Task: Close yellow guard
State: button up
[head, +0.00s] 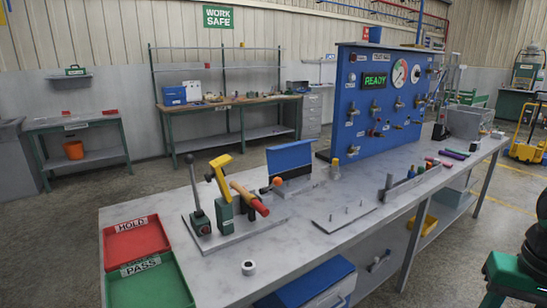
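The yellow guard (221,165) is a small angled yellow piece above a green upright block (223,203) on a grey base plate (240,232), at the left part of the workbench. It looks raised and tilted, standing clear of the plate. My gripper's fingers do not show.
The bench (300,240) has a red HOLD tray (137,241) and green PASS tray (150,283) at its left end. A blue upright panel (290,158) stands behind the fixture. A blue READY test wall (385,100) stands farther back. A white ring (249,267) lies near the front edge.

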aim_at(218, 173)
jog(key=z, duration=1.05)
jog(key=k, duration=1.3)
jog(key=u, duration=1.1)
jog(key=i, duration=1.05)
jog(key=z, duration=0.05)
